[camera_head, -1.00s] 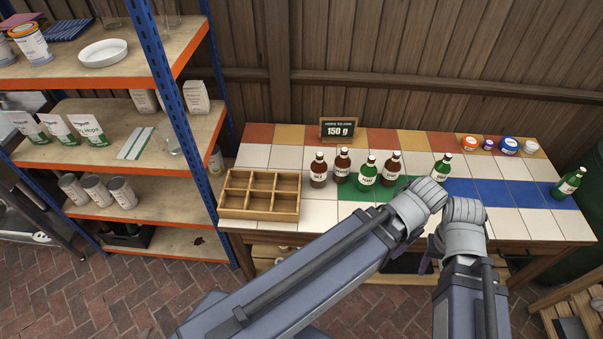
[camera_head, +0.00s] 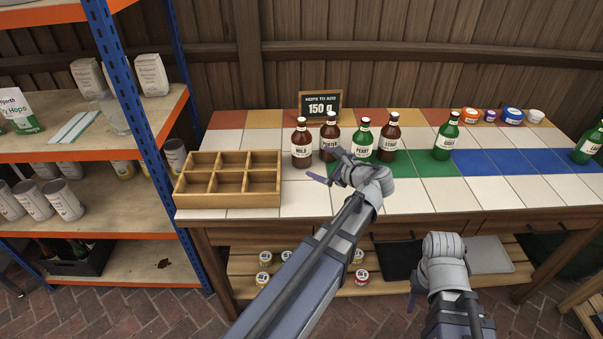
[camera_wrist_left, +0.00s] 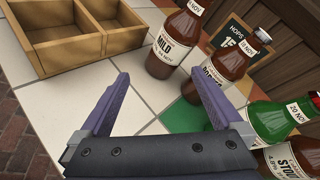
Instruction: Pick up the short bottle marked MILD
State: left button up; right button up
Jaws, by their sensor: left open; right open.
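The short brown bottle marked MILD (camera_head: 301,146) stands upright on the tiled table, just right of the wooden crate. It also shows in the left wrist view (camera_wrist_left: 172,47), ahead of the jaws and apart from them. My left gripper (camera_head: 325,165) is open and empty, in front of and a little right of the MILD bottle; its two purple fingers (camera_wrist_left: 158,90) are spread in the left wrist view.
A brown PORTER bottle (camera_head: 330,138) stands close right of MILD, then a green PERRY bottle (camera_head: 362,142) and a brown STOUT bottle (camera_head: 389,139). An empty six-compartment wooden crate (camera_head: 228,198) is at left. A 150 g sign (camera_head: 320,101) stands behind. White tiles in front are clear.

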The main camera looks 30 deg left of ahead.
aim_at(309, 157)
pick_arm(q)
jog(key=w+a+f+m+y+b, duration=0.1)
jog(key=m+b, duration=0.1)
jog(key=b, duration=0.1)
jog(key=w+a+f+m+t+y+b, duration=0.1)
jog(key=a+f+m+b, duration=0.1)
jog(key=b, duration=0.1)
jog(key=w+a+f+m+y+b, duration=0.1)
jog(key=w+a+b, duration=0.1)
jog(key=b, duration=0.1)
jog(key=shift+w+a+f+m+t, duration=0.1)
jog(key=shift+a+f+m+t, duration=0.15)
jog(key=shift+m+t, duration=0.15)
jog(key=shift+w+a+r+m+y+b, duration=0.1)
jog(key=shift+w+a+m+y+b, duration=0.15)
jog(key=shift+m+y+b, duration=0.2)
jog(key=shift+x, duration=3.95)
jog(key=shift+s+r, duration=0.15)
jog(key=shift+r, duration=0.05)
pick_arm(e)
notch_tip(309, 157, down, 12)
pick_arm(q)
jog(key=shift+c, duration=0.2)
grip_shut()
jog(key=shift+p, duration=0.3)
